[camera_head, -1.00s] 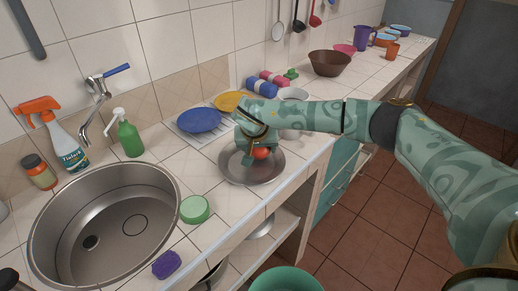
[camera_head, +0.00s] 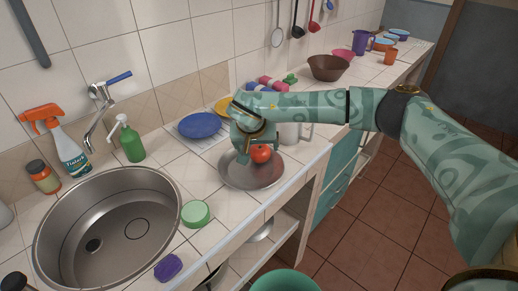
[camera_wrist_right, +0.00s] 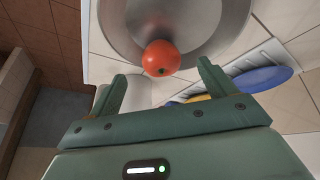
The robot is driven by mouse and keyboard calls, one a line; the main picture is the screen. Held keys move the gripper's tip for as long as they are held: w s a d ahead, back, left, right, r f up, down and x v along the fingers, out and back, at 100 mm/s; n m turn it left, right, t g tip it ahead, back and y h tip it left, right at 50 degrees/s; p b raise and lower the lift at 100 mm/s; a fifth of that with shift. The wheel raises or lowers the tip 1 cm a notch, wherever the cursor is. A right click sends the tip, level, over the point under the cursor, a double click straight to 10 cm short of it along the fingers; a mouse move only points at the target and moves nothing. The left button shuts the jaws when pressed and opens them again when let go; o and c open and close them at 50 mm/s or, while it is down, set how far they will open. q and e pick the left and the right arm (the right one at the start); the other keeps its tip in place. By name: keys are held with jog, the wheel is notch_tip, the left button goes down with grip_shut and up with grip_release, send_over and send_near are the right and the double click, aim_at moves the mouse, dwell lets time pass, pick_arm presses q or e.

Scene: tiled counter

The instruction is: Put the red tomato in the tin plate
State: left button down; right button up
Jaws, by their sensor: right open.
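The red tomato (camera_head: 261,153) rests in the tin plate (camera_head: 268,180), near its back side, on the tiled counter. The right wrist view shows the tomato (camera_wrist_right: 160,58) inside the rim of the plate (camera_wrist_right: 215,25). My right gripper (camera_head: 244,154) is at the back left of the tomato, partly overlapping the plate in the head view. In the right wrist view its two fingers (camera_wrist_right: 161,76) are spread apart with nothing between them, and the tomato lies just beyond the fingertips. My left gripper is not in view.
A blue plate (camera_head: 199,125) and a yellow plate (camera_head: 223,105) stand behind my gripper. A metal mug (camera_head: 291,134) is close behind my right forearm. A sink (camera_head: 110,225) and a green round item (camera_head: 196,212) are to the left. The counter's front edge is close to the tin plate.

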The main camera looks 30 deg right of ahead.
jog(key=p+v, duration=0.1)
jog(key=v, duration=0.5)
jog(key=shift+r, duration=0.3)
jog(key=shift+s+a, duration=0.1)
